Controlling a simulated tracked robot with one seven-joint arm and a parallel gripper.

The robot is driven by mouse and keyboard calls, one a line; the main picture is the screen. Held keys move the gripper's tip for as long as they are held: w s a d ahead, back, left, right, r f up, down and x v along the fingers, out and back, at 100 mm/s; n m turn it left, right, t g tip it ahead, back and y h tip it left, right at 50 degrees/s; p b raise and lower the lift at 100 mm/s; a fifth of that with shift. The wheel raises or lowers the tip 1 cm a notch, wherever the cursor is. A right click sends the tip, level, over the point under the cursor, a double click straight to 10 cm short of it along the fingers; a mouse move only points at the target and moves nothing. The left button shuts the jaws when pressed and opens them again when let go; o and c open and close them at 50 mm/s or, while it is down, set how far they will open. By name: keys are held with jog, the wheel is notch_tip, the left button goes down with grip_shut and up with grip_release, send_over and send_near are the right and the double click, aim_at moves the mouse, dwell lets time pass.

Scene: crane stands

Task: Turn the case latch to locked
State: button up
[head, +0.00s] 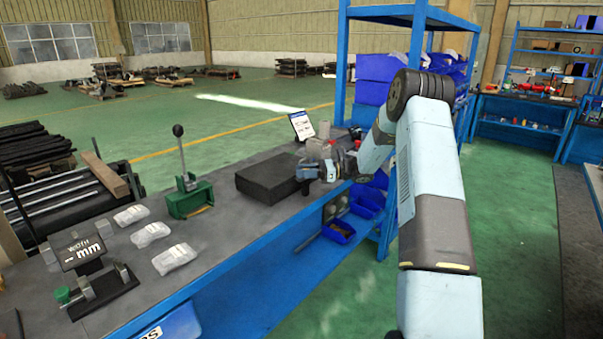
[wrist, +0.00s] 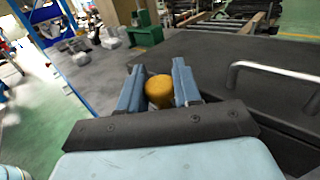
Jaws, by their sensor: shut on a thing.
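The black case (head: 270,178) lies flat on the workbench in the head view, and its dark top also fills the right of the wrist view (wrist: 235,70). A metal handle (wrist: 270,75) stands on it at the right. A rounded yellow knob (wrist: 159,91), which looks like the case latch, is between the fingers of my gripper (wrist: 158,78). The fingers are shut on the knob, one at each side. The latch's lower part and any lock marking are hidden. In the head view my gripper (head: 308,174) is at the case's right end, and the knob cannot be made out.
The grey bench (head: 235,235) also carries a green lever press (head: 190,198), several clear bags (head: 152,234) and a gauge stand (head: 95,285) at the left. A tablet (head: 301,125) stands behind the case.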

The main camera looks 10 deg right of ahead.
jog(key=m+t, duration=0.1)
jog(key=m+t+h, duration=0.1)
jog(key=t, duration=0.1)
jog(key=d+m+t, duration=0.1)
jog(key=t, duration=0.1)
jog(key=shift+r+m+h, duration=0.25)
jog(key=shift+m+h, duration=0.05)
jog(key=shift+h, duration=0.1)
jog(key=m+t+h, duration=0.2)
jog(key=t, duration=0.1)
jog(key=shift+m+t, duration=0.3)
jog(key=m+t+h, duration=0.2)
jog(key=h, duration=0.1)
jog(key=m+t+h, duration=0.2)
jog(key=h, duration=0.1)
jog(key=shift+a+r, duration=0.1)
jog(key=shift+w+m+t+h, duration=0.1)
jog(key=shift+m+t+h, duration=0.7)
jog(key=shift+m+h, duration=0.6)
jog(key=shift+r+h, duration=0.1)
jog(key=shift+h, duration=0.4)
jog(key=o, duration=0.7)
jog(key=shift+o, duration=1.6)
jog(key=v, duration=1.4)
jog(key=shift+f, duration=0.4)
